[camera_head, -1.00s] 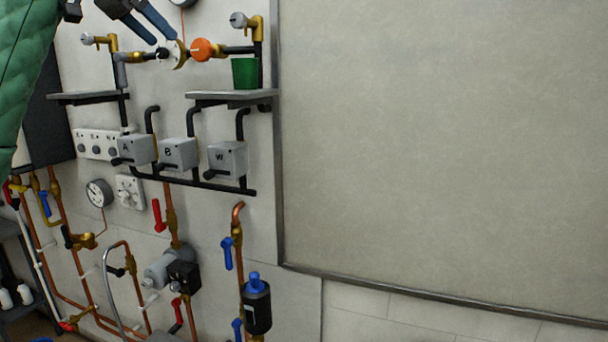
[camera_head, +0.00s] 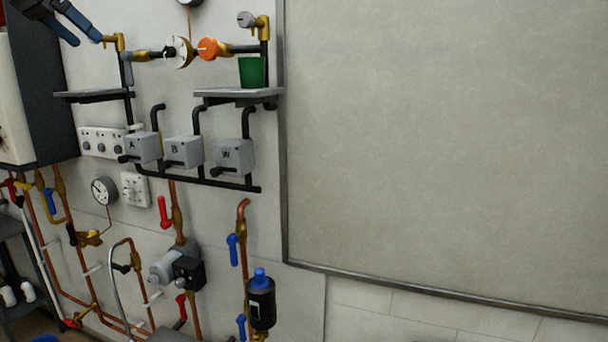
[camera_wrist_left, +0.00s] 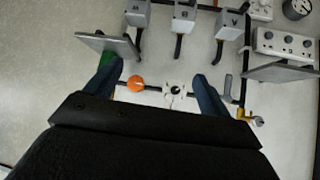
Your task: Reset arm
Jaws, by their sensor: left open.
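My left gripper (camera_head: 84,40) is at the top left of the head view, its two blue fingers apart with nothing between them. It is in front of the wall, beside the left brass tap (camera_head: 118,42). In the left wrist view the open fingers (camera_wrist_left: 157,72) point toward the pipe with the orange knob (camera_wrist_left: 136,83) and the white round valve (camera_wrist_left: 174,90). A green cup (camera_wrist_left: 108,58) is partly hidden behind one finger there. My right gripper is not in view.
The green cup (camera_head: 252,71) stands on the right shelf (camera_head: 238,94). The left shelf (camera_head: 93,96) looks empty. Grey boxes A, B and W (camera_head: 234,156) hang below. Copper pipes with red and blue levers run lower down. A large blank panel (camera_head: 445,140) fills the right.

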